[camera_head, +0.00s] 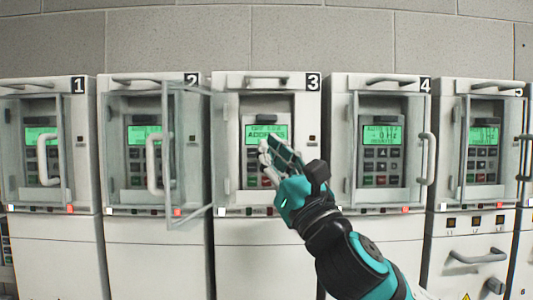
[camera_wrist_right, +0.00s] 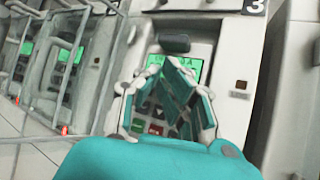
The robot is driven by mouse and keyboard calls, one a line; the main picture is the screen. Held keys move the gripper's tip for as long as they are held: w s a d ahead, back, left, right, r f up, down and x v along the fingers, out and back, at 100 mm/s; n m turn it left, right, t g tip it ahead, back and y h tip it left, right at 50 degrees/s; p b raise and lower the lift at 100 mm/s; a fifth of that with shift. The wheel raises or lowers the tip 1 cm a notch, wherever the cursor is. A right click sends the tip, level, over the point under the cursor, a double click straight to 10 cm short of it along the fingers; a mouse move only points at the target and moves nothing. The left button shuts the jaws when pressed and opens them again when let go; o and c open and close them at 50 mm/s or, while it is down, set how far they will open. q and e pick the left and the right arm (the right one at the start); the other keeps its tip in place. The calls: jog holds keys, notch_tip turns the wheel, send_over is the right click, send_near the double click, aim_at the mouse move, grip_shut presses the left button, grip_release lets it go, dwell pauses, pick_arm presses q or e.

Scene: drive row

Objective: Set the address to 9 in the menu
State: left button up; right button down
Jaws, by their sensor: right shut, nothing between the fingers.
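Drive cabinet 3 (camera_head: 228,90) stands in the middle of the row with its glass door (camera_head: 187,150) swung open to the left. Its green display (camera_head: 265,132) is lit and shows a word starting "ADDR"; the value is not readable. My right gripper (camera_head: 270,150) is shut and empty in front of the keypad, hiding most of the keys. In the right wrist view the gripper (camera_wrist_right: 165,85) covers much of the keypad and part of the display (camera_wrist_right: 155,60). I cannot tell whether a fingertip touches a key. My left gripper is not in view.
Drives 1 (camera_head: 78,86), 2 (camera_head: 191,80), 4 (camera_head: 425,84) and 5 (camera_head: 519,92) stand alongside, with glass doors and handles in front. The open door's frame lies just left of drive 3's panel. A grey block wall (camera_head: 180,40) is behind.

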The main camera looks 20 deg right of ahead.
jog(key=shift+w+d, duration=0.1)
jog(key=shift+w, duration=0.3)
jog(key=shift+s, duration=0.1)
dwell(0.5)
jog(key=shift+s+a, duration=0.25)
jog(key=shift+s, duration=0.45)
jog(key=d, duration=0.2)
jog(key=shift+s+d, duration=0.35)
jog(key=shift+w+a, duration=0.1)
